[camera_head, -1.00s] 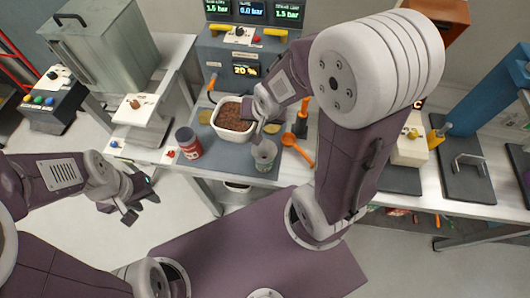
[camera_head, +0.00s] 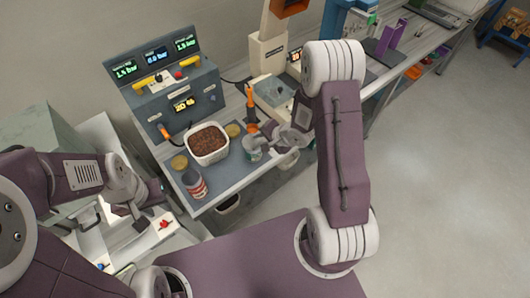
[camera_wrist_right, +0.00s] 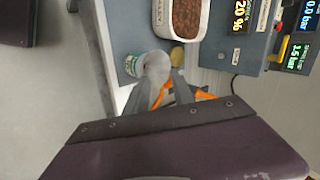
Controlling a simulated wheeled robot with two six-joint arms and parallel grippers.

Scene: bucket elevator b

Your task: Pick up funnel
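A grey rounded piece that looks like the funnel (camera_wrist_right: 156,64) shows at the fingertips of my right gripper (camera_wrist_right: 160,84) in the right wrist view. In the head view my right gripper (camera_head: 266,136) is low over the workbench, just right of a small grey-green can (camera_head: 252,149). The can also shows beside the grey piece in the wrist view (camera_wrist_right: 132,65). Whether the fingers are closed on the piece is unclear. Orange parts (camera_wrist_right: 206,95) show behind the fingers. My left gripper (camera_head: 131,212) is open and empty at the lower left.
A white tub of brown granules (camera_head: 207,143) stands left of the can. A red-and-white jar (camera_head: 195,184) is at the mat's front left. An orange-and-black tool (camera_head: 250,103) stands behind the gripper. A control box (camera_head: 180,100) stands at the back.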

